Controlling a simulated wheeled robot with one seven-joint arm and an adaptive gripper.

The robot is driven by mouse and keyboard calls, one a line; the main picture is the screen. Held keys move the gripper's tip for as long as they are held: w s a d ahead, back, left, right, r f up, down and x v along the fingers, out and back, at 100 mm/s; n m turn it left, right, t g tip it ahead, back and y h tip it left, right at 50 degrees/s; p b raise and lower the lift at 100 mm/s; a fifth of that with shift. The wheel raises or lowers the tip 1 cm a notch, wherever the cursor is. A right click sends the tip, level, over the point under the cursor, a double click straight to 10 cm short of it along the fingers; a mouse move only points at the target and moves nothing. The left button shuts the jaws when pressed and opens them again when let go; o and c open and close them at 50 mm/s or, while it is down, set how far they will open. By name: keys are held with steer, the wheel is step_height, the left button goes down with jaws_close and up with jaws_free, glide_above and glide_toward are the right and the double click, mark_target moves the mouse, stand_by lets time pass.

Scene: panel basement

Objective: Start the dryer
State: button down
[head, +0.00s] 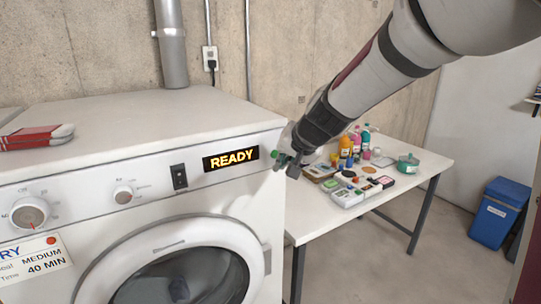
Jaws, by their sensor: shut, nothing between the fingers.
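The white dryer (110,170) stands at the left with its round door (190,255) closed. Its display (231,159) reads READY in yellow letters. A black rocker switch (179,176) sits on the panel left of the display. A small knob (123,195) is left of the switch, and a larger knob (30,213) is at the far left. My gripper (283,160) is shut and empty at the dryer's right front edge, just right of the display. I cannot tell whether it touches the dryer.
A white table (300,225) right of the dryer holds bottles (352,142) and small boxes. A red item (38,137) lies on the dryer top. A card (30,268) reads MEDIUM, 40 MIN. A blue bin (498,215) stands far right. Floor before the table is clear.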

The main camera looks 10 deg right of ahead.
steer(key=shift+w, duration=0.1)
steer(key=shift+w+a, duration=0.15)
steer(key=shift+w, duration=0.15)
